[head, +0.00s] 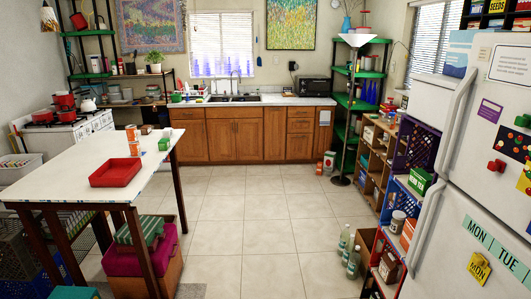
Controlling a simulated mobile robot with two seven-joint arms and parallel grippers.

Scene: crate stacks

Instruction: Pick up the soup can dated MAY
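No date marked MAY is readable on any can from here. On the white table, two orange-and-white cans, one at the back (131,132) and one in front of it (135,148), stand near the far right edge. A small green-and-white item (164,144) stands to their right; I cannot tell if it is a can. A white jar or can with a dark lid (397,222) stands in the shelving beside the fridge. Neither of my grippers shows in this view.
A red tray (116,172) lies on the white table (60,186). Crates are stacked under the table. Green-tinted bottles (353,263) stand on the floor at the right, by the crate shelves and fridge (480,150). The tiled floor (240,210) between is clear.

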